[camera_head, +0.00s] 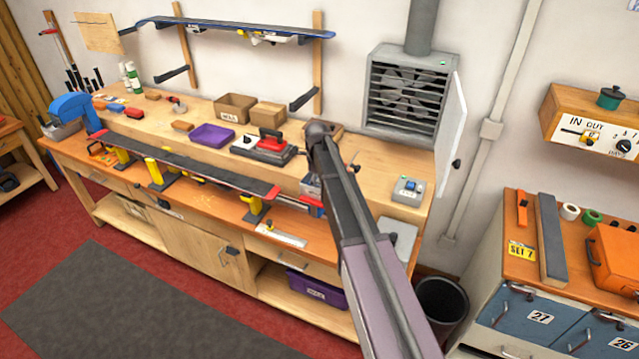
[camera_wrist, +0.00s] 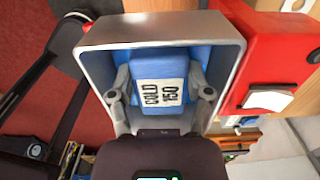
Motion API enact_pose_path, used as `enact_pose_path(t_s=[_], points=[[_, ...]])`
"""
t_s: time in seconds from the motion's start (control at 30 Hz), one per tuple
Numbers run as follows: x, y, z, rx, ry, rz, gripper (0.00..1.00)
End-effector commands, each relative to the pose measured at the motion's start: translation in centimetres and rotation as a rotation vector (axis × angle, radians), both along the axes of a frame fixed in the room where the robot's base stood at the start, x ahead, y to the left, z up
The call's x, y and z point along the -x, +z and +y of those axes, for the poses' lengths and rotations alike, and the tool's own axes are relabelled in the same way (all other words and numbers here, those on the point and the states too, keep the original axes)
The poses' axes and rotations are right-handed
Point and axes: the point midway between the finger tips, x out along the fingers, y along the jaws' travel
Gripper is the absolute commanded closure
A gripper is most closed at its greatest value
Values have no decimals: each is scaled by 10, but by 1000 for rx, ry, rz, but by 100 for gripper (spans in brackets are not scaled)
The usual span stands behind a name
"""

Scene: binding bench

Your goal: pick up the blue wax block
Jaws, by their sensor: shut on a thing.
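The blue wax block (camera_wrist: 158,69) shows in the wrist view, with a white label reading COLD 150. It sits within a grey open-topped holder (camera_wrist: 237,70), whose walls rise around it. My gripper (camera_wrist: 159,88) has one finger on each side of the block and is shut on it. More blue shows behind the block, and I cannot tell whether it is a separate block. The block's underside is hidden. In the head view my arm crosses the bench, and neither gripper nor block can be made out clearly.
A red object (camera_wrist: 270,60) stands close to the right of the holder. In the head view, the workbench (camera_head: 360,185) carries a red iron (camera_head: 268,143), a purple tray (camera_head: 211,135) and a long ski (camera_head: 180,165).

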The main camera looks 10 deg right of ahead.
Motion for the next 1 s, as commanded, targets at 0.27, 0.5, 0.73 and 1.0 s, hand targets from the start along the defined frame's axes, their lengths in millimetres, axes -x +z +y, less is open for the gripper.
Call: enact_pose_path(t_s=[0.27, 0.5, 0.73, 1.0], points=[[0, 17, 0, 0, 0, 0, 85], [0, 41, 0, 0, 0, 0, 85], [0, 66, 0, 0, 0, 0, 85], [0, 88, 0, 0, 0, 0, 85]])
